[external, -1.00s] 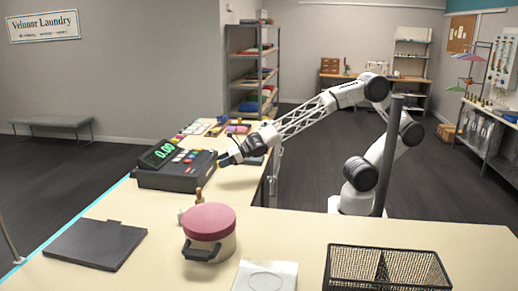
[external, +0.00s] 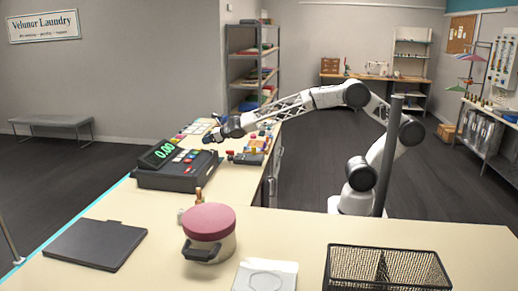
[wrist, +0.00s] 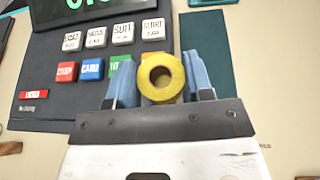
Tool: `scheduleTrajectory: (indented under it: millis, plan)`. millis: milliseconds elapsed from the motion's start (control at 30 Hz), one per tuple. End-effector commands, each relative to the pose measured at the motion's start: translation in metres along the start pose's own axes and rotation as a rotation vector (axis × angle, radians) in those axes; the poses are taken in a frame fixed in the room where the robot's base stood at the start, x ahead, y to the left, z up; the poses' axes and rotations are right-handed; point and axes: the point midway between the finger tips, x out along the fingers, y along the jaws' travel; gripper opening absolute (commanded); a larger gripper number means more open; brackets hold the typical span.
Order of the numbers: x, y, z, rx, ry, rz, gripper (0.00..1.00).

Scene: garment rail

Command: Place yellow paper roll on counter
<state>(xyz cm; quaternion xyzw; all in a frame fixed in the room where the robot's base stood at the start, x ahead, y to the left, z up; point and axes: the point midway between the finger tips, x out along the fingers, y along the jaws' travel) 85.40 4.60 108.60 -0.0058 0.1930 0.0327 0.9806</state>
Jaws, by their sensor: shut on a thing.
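The yellow paper roll (wrist: 161,77) sits between the two blue fingers of my gripper (wrist: 161,82) in the wrist view, its round hollow end facing the camera. My gripper is shut on it. In the external view my gripper (external: 208,137) is just beyond the cash register, above the counter's far arm; the roll is hard to make out there. The pale counter (external: 350,232) runs across the front and away along the left. I cannot tell the exact height of the roll above it.
The dark cash register (external: 180,172) is close to my gripper; its keys (wrist: 91,69) show in the wrist view. Several small coloured items lie farther along the counter.

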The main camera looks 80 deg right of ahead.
Motion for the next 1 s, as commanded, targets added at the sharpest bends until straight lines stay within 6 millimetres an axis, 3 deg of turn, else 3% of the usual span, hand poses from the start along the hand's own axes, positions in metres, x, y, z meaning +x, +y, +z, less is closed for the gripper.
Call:
scheduleTrajectory:
  millis: [100,300,1000]
  plan:
    - [0.008,-0.024,0.002,0.012,0.002,-0.032,0.24]
    - [0.015,-0.044,0.005,0.022,0.004,-0.058,0.24]
    - [0.015,-0.047,0.005,0.024,0.004,-0.062,0.24]
